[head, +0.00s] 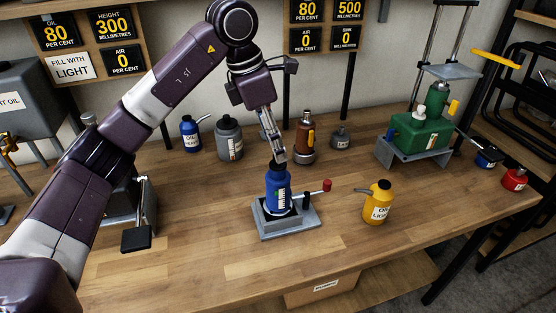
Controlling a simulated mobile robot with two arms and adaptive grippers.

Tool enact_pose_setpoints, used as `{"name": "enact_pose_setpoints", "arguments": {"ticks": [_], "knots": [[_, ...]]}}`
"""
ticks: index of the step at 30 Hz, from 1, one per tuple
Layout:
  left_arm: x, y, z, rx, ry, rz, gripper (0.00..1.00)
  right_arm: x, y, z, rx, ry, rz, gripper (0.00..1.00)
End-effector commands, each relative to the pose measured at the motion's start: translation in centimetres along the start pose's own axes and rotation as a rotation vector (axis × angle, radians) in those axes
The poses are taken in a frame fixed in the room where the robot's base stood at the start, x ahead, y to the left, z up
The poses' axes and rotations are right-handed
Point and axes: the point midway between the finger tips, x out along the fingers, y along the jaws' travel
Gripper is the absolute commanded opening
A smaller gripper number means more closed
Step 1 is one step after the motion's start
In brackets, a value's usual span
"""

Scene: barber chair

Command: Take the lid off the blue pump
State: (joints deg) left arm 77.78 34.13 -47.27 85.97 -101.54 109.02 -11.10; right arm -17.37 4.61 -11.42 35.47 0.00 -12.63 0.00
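A blue pump bottle (278,187) with a pale printed label stands upright in a grey clamp (288,226) at the middle of the workbench. The clamp has a handle with a red knob (326,185) on its right. My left gripper (279,159) points down directly over the top of the blue bottle, its fingertips at or very near it. The fingers are seen edge-on and hide the lid, so I cannot tell whether they are closed on it. My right gripper is out of view.
A yellow oil can (378,203) stands to the right on the wooden bench (200,260). Behind are a small blue can (190,135), a grey bottle (229,139) and a brown bottle (305,138). A green container (420,132) sits on a press at right. The front bench area is clear.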

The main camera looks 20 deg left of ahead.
Motion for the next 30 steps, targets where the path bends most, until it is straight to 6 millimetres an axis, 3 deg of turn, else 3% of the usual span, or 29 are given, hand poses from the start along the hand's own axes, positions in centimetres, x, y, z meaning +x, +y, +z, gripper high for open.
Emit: {"name": "enact_pose_setpoints", "arguments": {"ticks": [9,18,28,30], "knots": [[3.9,0.3,-0.3,-0.001,0.001,-0.002,0.50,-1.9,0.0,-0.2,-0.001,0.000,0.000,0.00],[4.5,0.3,-0.3,0.000,0.000,0.000,0.50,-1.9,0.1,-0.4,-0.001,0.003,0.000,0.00],[4.5,0.3,-0.3,0.000,0.000,0.000,0.14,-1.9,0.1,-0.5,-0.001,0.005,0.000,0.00],[4.5,0.3,-0.3,0.000,0.000,0.000,0.12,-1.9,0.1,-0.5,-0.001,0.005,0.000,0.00]]}}
